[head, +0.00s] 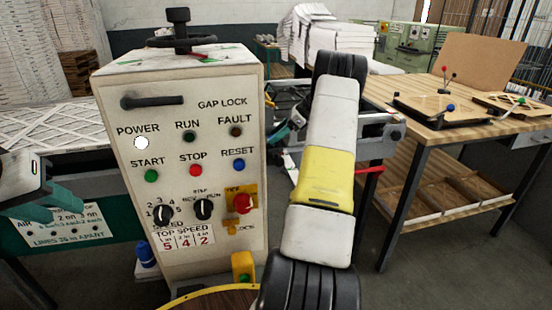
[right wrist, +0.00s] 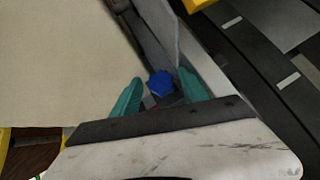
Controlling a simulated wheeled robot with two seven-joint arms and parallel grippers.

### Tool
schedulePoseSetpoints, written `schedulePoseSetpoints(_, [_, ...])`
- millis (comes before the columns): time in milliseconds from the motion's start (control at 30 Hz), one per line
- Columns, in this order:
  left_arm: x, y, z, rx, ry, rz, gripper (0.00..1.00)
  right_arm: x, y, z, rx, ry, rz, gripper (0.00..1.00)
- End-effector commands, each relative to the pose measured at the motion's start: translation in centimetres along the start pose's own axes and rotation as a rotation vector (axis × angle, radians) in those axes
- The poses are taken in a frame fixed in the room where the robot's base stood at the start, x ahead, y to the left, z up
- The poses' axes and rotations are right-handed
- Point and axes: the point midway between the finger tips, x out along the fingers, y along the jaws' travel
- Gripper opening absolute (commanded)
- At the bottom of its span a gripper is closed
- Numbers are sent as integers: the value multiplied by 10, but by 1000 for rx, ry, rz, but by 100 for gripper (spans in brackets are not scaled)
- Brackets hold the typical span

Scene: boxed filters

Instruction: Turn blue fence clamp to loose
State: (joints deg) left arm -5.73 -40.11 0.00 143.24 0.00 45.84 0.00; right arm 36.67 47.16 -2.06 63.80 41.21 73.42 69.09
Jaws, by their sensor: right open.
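A blue clamp knob (right wrist: 160,83) shows in the right wrist view, beside a dark bar and a grey plate. My right gripper (right wrist: 166,98) is open, with one teal finger on each side of the knob. Small gaps show between the fingers and the knob; I cannot tell how deep the fingers reach. In the head view, my right gripper (head: 290,124) is partly hidden at the right edge of the control cabinet, and I cannot make out this knob there. My left gripper (head: 46,202) is at the far left, in front of a green panel; its opening is unclear.
The control cabinet (head: 190,82) with buttons and dials stands in the middle, close to my right arm. Another blue knob (head: 147,252) is low at its left. A wooden workbench (head: 405,92) with trays stands at the right, with some open floor before it.

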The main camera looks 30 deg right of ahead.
Motion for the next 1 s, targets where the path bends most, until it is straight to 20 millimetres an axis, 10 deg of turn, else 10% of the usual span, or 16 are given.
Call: schedulePoseSetpoints(1000, [0, 0, 0, 0, 0, 0, 36, 3, 10, 3, 732, 0, -730, 58])
